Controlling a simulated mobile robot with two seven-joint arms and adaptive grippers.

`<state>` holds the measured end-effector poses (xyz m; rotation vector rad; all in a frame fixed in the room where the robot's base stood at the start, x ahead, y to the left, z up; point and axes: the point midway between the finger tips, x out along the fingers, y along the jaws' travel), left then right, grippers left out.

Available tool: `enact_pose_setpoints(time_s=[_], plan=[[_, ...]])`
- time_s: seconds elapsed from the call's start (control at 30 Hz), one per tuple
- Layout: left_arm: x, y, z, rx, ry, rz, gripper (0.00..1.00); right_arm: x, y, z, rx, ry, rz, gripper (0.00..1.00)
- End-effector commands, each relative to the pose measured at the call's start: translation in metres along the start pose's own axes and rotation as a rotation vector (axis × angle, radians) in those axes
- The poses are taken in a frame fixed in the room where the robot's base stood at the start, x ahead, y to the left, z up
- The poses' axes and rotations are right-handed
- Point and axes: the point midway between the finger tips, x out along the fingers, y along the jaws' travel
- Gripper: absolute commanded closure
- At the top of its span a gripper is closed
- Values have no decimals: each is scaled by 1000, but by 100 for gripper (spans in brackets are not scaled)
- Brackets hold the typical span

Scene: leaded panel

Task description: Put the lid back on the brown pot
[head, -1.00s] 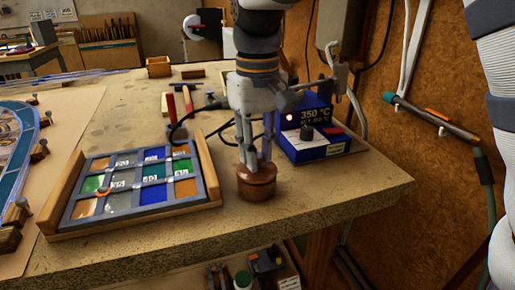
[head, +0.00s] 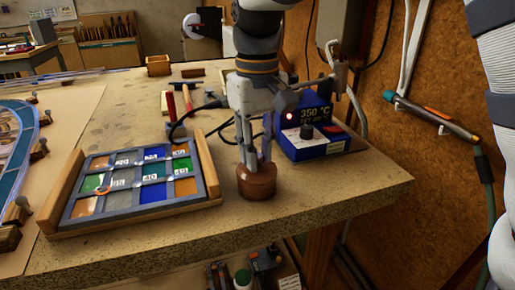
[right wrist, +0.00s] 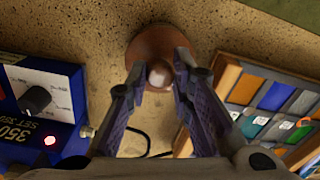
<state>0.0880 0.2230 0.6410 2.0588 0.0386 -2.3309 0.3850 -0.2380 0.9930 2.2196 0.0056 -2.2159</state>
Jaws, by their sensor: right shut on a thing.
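The brown pot (head: 257,188) stands upright near the front edge of the workbench, right of the panel of coloured glass. Its round brown lid (right wrist: 150,42) shows from above in the right wrist view, with a pale knob (right wrist: 159,73) in the middle. My right gripper (head: 254,163) points down over the pot, its fingertips shut on the knob from both sides. The lid appears to sit on the pot's top; the fingers partly cover the rim, so I cannot tell whether there is a small gap. My left gripper is not in view.
The leaded glass panel (head: 138,183) lies in a wooden frame close left of the pot. A blue soldering station (head: 312,140) stands close behind right, its dark cable looping behind my gripper. The bench (head: 340,190) is clear right of the pot.

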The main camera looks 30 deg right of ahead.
Motion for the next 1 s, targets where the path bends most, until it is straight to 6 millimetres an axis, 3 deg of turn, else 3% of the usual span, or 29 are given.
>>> enact_pose_setpoints(time_s=[0.2,0.23,0.33,0.57,0.67,1.0], plan=[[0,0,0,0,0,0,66,0,0,0,0,0,1,100],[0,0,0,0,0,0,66,0,0,0,0,0,1,77],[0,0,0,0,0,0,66,0,0,0,0,0,1,56],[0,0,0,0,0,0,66,0,0,0,0,0,1,56],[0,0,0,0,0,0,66,0,0,0,0,0,1,36],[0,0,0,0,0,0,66,-3,0,0,-1,1,1,36]])
